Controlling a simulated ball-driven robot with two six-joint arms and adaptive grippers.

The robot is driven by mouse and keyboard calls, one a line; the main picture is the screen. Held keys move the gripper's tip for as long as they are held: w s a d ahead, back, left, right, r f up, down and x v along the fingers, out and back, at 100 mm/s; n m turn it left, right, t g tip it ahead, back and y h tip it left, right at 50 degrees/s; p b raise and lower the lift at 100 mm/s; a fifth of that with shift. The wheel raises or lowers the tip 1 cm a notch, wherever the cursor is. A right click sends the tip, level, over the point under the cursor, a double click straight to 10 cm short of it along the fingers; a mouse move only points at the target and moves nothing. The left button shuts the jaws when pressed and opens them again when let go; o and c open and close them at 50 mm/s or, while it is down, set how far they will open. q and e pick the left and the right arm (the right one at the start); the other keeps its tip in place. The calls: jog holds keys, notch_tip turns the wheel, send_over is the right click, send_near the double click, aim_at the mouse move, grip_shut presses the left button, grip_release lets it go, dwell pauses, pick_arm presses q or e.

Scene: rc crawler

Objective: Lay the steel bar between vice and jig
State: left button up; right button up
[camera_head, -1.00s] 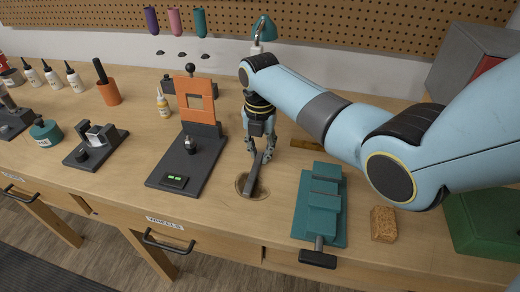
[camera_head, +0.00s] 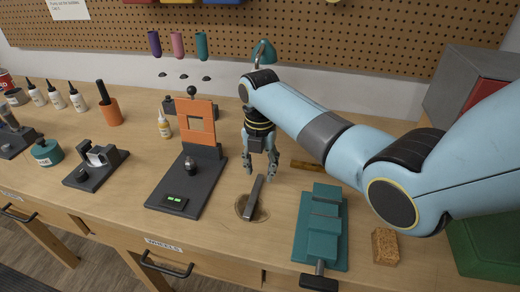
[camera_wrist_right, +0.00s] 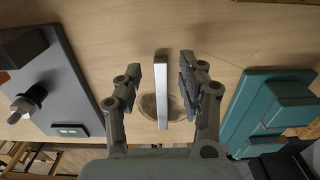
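The steel bar (camera_head: 253,197) lies on the bench between the dark jig (camera_head: 190,182) with its orange plate and the teal vice (camera_head: 322,226). Its near end is over a round darker patch in the wood. My right gripper (camera_head: 260,174) is open just behind and above the bar's far end. In the right wrist view the bar (camera_wrist_right: 162,92) runs between the two spread fingers (camera_wrist_right: 160,77), with a gap on each side. The jig (camera_wrist_right: 50,85) is left there and the vice (camera_wrist_right: 265,110) right. My left gripper is in neither view.
A cork block (camera_head: 386,246) sits right of the vice, with a green box (camera_head: 487,245) beyond it. A small dark fixture (camera_head: 96,167), a teal pot (camera_head: 46,152) and an orange cup (camera_head: 110,112) stand left. Bare wood surrounds the bar.

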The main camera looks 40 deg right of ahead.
notch_tip(320, 180, up, 10)
jog(key=shift+r, duration=0.2)
dwell(0.5)
